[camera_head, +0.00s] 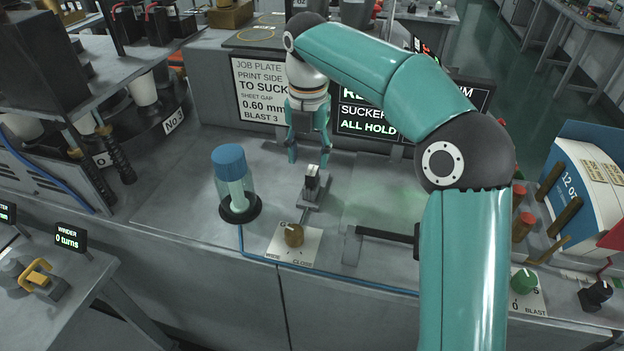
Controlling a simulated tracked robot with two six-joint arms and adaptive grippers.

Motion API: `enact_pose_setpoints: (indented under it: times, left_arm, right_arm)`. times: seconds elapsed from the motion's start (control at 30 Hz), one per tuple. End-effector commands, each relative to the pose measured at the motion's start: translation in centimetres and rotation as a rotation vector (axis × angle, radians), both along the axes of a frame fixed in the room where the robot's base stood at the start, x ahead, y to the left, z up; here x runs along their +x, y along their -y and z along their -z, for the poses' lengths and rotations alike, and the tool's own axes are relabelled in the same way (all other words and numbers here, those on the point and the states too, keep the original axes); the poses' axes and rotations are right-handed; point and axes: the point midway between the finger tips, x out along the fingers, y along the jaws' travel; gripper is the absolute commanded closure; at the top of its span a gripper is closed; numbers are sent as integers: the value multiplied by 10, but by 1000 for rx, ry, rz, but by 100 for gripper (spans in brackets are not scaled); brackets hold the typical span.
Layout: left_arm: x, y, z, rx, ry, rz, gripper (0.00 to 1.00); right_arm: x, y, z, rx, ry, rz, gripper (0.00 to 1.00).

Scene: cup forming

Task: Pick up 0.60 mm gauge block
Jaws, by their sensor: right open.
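A small upright block (312,176), dark on one side and pale on the other, stands on a narrow grey base (315,198) in the middle of the bench. It appears to be the gauge block, but I cannot read a size on it. My right gripper (309,158) points down just above and behind it, open, with its fingertips apart and nothing between them. I cannot tell whether the fingertips are level with the block's top. The left gripper is not in view.
The job plate (262,95) reads "0.60 mm". My right arm covers the bench's right part. A green knob (523,281) is at right.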

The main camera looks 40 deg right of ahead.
Motion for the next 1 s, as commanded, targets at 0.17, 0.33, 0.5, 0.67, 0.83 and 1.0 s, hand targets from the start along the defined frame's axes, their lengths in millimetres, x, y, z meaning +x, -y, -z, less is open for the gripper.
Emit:
enact_pose_setpoints:
  times: [0.17,0.33,0.5,0.67,0.83,1.0]
  left_arm:
    - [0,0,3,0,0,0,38]
    - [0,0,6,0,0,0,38]
    - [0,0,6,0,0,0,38]
    - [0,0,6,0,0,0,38]
    - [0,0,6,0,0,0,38]
    - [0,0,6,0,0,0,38]
  right_arm:
    - [-3,5,21,0,-5,1,48]
    - [-4,7,43,0,-3,1,48]
    - [-4,7,51,1,-1,2,48]
    - [-4,7,51,1,-1,1,48]
    - [-4,7,51,1,-1,1,76]
    - [-4,7,51,0,-1,1,100]
